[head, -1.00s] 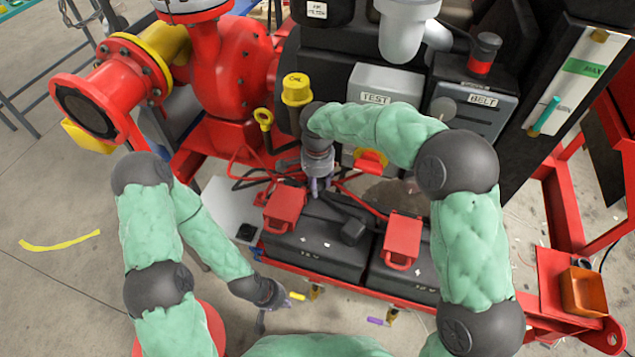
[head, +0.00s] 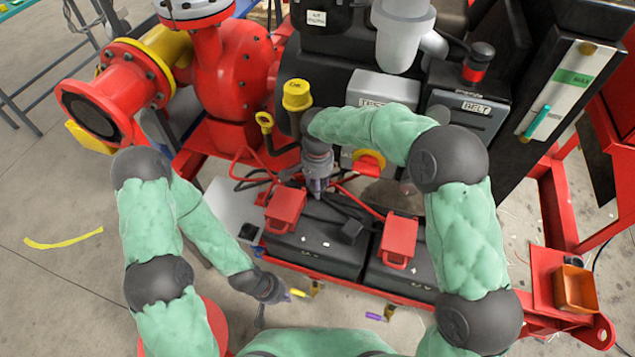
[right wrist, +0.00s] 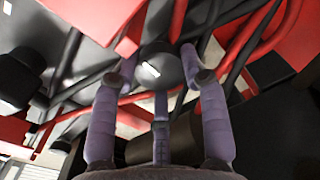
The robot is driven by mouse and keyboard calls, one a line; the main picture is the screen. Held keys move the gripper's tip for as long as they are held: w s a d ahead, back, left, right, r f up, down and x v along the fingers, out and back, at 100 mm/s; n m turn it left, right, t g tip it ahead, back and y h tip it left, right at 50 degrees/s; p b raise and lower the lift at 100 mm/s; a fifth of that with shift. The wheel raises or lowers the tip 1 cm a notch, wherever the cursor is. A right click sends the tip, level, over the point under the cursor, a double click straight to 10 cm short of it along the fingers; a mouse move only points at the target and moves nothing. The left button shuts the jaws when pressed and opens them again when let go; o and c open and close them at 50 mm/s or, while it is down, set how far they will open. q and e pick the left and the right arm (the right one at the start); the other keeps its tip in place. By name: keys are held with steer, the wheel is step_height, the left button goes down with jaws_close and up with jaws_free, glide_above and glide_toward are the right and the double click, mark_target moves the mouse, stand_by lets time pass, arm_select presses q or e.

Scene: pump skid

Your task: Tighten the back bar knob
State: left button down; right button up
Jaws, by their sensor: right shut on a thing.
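A dark round knob (right wrist: 160,70) with a small white mark shows in the right wrist view, between my right gripper's purple fingers (right wrist: 162,85). The fingers are closed around it. In the head view my right gripper (head: 318,188) points down behind the two black batteries, near the left red terminal cover (head: 285,208); the knob is hidden there by the fingers. The bar under the knob cannot be made out. My left gripper (head: 277,308) hangs low in front of the left battery, its fingers apart and empty, close to a small yellow piece (head: 298,293).
Red and black cables (head: 250,170) run close around the right gripper. A second red terminal cover (head: 399,240) sits on the right battery. A yellow cap (head: 297,95) and a red-yellow switch (head: 368,162) stand behind. A purple piece (head: 374,316) is at the front.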

steer(key=o, duration=1.1)
steer(key=shift+o, duration=0.2)
step_height(320, 180, up, 8)
steer(key=shift+f, duration=0.25)
steer(key=shift+s+f, duration=0.1)
